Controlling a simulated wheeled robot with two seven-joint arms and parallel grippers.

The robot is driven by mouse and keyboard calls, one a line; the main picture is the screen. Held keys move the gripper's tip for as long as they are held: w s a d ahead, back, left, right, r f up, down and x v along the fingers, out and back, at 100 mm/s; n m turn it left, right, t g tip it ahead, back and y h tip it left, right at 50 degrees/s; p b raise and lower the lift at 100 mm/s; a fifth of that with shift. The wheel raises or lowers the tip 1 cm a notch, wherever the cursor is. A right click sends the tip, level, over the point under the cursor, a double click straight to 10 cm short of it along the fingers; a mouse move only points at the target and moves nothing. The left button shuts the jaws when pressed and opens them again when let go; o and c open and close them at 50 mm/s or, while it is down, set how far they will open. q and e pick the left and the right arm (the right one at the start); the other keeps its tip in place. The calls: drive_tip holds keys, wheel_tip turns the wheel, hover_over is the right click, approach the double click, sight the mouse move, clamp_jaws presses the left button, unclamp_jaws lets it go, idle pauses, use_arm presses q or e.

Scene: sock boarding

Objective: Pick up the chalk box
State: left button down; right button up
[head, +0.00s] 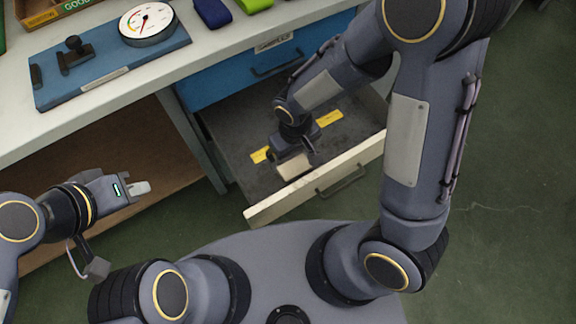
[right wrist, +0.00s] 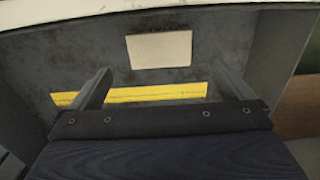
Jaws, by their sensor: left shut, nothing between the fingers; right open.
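The chalk box appears to be the plain cream block (head: 293,168) lying in the open drawer (head: 232,160), near its front panel. It also shows in the right wrist view as a pale rectangle (right wrist: 160,50), beyond the fingertips. My right gripper (head: 291,152) reaches down into the drawer beside the box. In the right wrist view its two fingers (right wrist: 165,76) are spread, with no box between them. The head view does not show clearly whether a finger touches the box. My left gripper (head: 142,187) is shut and empty, left of the drawer.
Yellow strips (head: 328,118) mark the drawer floor. The drawer's pale front panel (head: 330,178) stands close to the box. Above is a bench (head: 195,60) with a blue board (head: 120,75) carrying a dial gauge (head: 148,22) and a black fixture (head: 75,55).

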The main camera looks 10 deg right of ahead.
sight(295, 167)
drive_tip(key=f+b, duration=0.1)
drive_tip(key=f, duration=0.2)
drive_tip(key=f+b, duration=0.1)
drive_tip(key=f, duration=0.3)
drive_tip(key=shift+s+d, duration=0.1)
drive_tip(key=shift+s, duration=0.1)
drive_tip(key=shift+c, duration=0.3)
drive_tip(key=c, duration=1)
